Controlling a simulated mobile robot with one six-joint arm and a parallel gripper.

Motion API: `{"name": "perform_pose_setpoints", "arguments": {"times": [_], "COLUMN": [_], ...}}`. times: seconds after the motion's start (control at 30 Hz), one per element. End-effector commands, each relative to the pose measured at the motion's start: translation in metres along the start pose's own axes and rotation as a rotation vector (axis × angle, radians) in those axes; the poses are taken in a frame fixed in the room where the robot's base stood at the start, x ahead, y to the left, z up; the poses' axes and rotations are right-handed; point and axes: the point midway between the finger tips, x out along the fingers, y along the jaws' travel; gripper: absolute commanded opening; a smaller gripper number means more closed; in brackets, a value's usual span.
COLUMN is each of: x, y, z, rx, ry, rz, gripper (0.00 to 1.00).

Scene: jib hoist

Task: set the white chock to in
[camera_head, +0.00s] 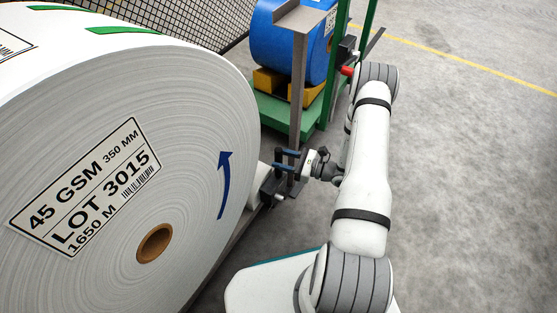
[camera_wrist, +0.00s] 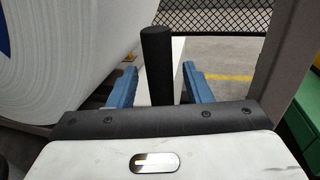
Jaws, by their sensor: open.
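The white chock (camera_head: 258,182) sits low at the right side of the big white paper roll (camera_head: 190,130), and my gripper partly hides it. In the wrist view a white strip (camera_wrist: 178,52), which seems to be the chock, runs behind an upright black round handle (camera_wrist: 157,68). My gripper (camera_head: 280,160) is open, with its blue fingers pointing toward the chock. In the wrist view the fingers stand on either side of the handle, with gaps on both sides. Whether the handle is deep between the fingertips is hard to tell.
A grey post (camera_head: 299,90) stands close behind my gripper. Beyond it a blue roll (camera_head: 285,40) rests on yellow blocks (camera_head: 268,82) on a green stand (camera_head: 290,115). A mesh fence (camera_head: 190,22) is at the back. Grey floor (camera_head: 470,180) is clear to the right.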

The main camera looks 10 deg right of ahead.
Motion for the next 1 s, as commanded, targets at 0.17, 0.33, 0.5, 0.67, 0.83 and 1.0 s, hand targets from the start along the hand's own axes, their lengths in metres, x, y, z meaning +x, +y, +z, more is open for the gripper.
{"name": "perform_pose_setpoints", "arguments": {"times": [0.17, 0.33, 0.5, 0.67, 0.83, 1.0], "x": [0.015, 0.016, 0.016, 0.016, 0.016, 0.016], "y": [0.0, 0.0, 0.0, 0.0, 0.0, 0.0], "z": [0.0, 0.001, 0.001, 0.0, 0.0, 0.0], "rx": [0.0, 0.0, 0.0, 0.0, 0.0, 0.0], "ry": [0.0, 0.0, 0.0, 0.0, 0.0, 0.0], "rz": [0.001, 0.0, 0.0, 0.001, 0.001, 0.001], "gripper": [0.45, 0.45, 0.4, 0.27, 0.13, 0.0]}}
